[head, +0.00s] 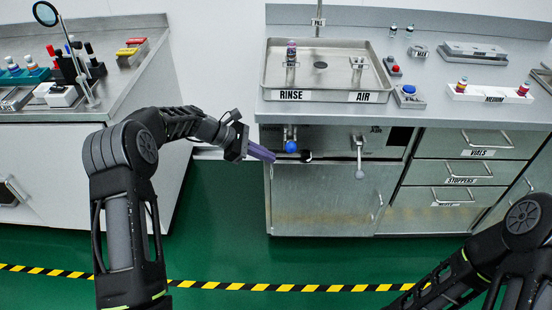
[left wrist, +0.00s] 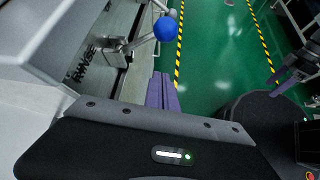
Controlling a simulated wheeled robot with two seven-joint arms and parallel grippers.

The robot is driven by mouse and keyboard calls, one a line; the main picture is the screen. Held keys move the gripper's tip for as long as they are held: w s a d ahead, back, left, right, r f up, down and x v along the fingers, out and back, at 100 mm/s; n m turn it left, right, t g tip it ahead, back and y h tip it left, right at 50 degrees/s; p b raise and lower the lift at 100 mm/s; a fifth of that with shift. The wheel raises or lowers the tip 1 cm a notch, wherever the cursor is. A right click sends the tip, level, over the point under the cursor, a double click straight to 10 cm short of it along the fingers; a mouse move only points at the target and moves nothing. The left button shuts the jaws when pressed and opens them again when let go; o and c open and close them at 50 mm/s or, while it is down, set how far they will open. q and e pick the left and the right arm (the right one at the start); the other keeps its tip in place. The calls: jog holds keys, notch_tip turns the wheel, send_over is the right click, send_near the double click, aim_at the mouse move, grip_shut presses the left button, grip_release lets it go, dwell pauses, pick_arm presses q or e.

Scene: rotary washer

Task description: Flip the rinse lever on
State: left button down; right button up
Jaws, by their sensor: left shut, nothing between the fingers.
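The rinse lever with a blue ball knob (head: 291,146) hangs under the counter edge below the RINSE label (head: 291,95). In the left wrist view the blue knob (left wrist: 165,28) sits at the end of a metal rod, beyond the fingertips. My left gripper (head: 272,156) has purple fingers, shut and empty, just left of and slightly below the knob in the head view. Its fingers also show in the left wrist view (left wrist: 162,78). They look close to the knob; I cannot tell if they touch. My right gripper is outside the head view; only its arm shows.
A second lever with a grey knob (head: 359,174) hangs under the AIR label (head: 364,97). The steel tray (head: 270,75) on the counter holds a vial (head: 291,52). Cabinet doors and drawers (head: 448,172) lie below. Green floor is clear in front.

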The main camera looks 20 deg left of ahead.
pick_arm(q)
jog(key=a+r, duration=0.4)
jog(key=a, duration=0.1)
jog(key=shift+s, duration=0.4)
jog(key=shift+a, duration=0.1)
jog(key=a+f+m+t+y, duration=0.1)
jog(key=a+f+m+y, duration=0.25)
jog(key=f, duration=0.65)
jog(key=s+d+f+m+g+y, duration=0.1)
jog(key=s+d+f+m+y, duration=0.25)
jog(key=s+f, duration=0.55)
jog(key=s+d+f+m+g+p, duration=0.1)
jog(key=s+d+m, duration=0.4)
jog(key=s+d, duration=0.5)
jog(key=s+d+f+m+g+h+p, duration=0.1)
jog(key=s+d+f+m, duration=0.3)
jog(key=s+d, duration=0.5)
jog(key=s+m+g+p, duration=0.1)
jog(key=s+m, duration=0.1)
jog(key=s, duration=0.6)
jog(key=shift+s+d+p, duration=0.35)
jog(key=shift+d, duration=0.05)
